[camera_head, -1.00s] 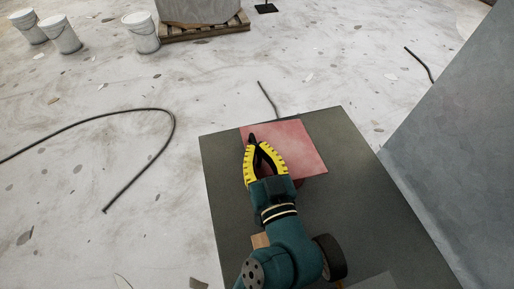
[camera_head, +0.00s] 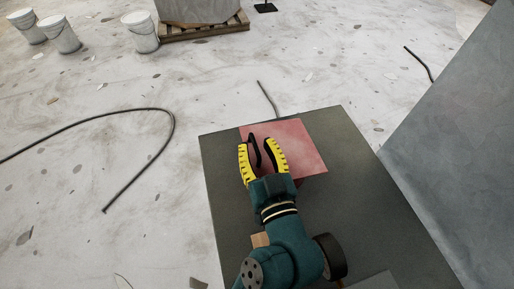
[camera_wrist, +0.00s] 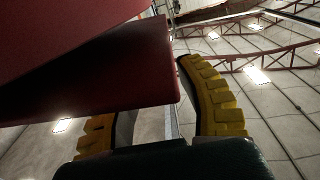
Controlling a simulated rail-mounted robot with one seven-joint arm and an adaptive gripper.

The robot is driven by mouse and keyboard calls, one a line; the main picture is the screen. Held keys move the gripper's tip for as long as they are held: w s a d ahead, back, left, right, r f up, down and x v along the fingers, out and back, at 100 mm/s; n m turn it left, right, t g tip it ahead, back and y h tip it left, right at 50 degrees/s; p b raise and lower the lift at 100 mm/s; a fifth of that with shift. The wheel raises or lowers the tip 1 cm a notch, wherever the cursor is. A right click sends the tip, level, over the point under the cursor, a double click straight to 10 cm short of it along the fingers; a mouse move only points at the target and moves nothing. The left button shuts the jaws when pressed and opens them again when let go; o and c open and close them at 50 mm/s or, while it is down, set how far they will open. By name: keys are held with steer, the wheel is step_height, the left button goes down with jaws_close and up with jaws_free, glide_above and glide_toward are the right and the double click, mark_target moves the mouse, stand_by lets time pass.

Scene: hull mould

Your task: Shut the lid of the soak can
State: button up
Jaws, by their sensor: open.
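A flat red square (camera_head: 302,146), apparently the top or lid of the soak can, lies over the far part of a dark green-grey surface. My gripper (camera_head: 261,141) is open, its yellow ribbed fingers spread over the left part of the red square in the head view. A dark curved piece (camera_head: 255,151) shows between the fingers; I cannot tell if it is a handle or part of a finger. In the wrist view a dark red slab (camera_wrist: 145,65) reaches between the open fingers (camera_wrist: 150,95). Contact and the can's body are hidden.
The dark green-grey surface (camera_head: 225,185) has an edge around the red square. A large grey slanted panel (camera_head: 450,150) rises at the right. A black hose (camera_head: 150,109) lies on the floor at left, and white buckets (camera_head: 140,35) stand far back.

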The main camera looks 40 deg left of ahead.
step_height(320, 180, up, 10)
steer(key=shift+f, duration=0.25)
